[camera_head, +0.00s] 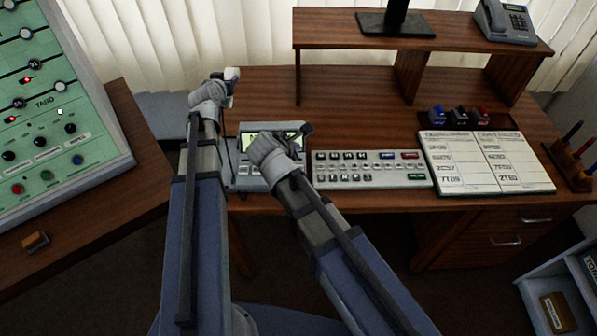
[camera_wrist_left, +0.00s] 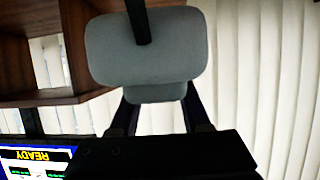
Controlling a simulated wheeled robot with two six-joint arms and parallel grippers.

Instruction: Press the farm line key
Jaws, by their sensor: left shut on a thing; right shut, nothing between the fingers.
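My left gripper (camera_head: 231,78) is shut on a light grey rounded piece (camera_wrist_left: 145,48), which may be a handset. In the left wrist view the piece sits between the dark fingers, with a dark rod or cord across it. A thin dark cord hangs below it in the head view. My right gripper (camera_head: 304,131) is shut and empty over a grey desk unit with a lit green screen (camera_head: 256,133), hiding much of it. I cannot tell whether it touches the unit. A grey key panel (camera_head: 331,184) lies right of it. Key labels are too small to read, so I cannot identify the farm line key.
An open ring binder (camera_head: 490,183) lies right of the key panel. Behind are a raised shelf (camera_head: 350,32) and a grey telephone (camera_head: 505,22). A green control panel (camera_head: 60,130) slopes at the left. A screen reading READY (camera_wrist_left: 35,156) shows in the left wrist view.

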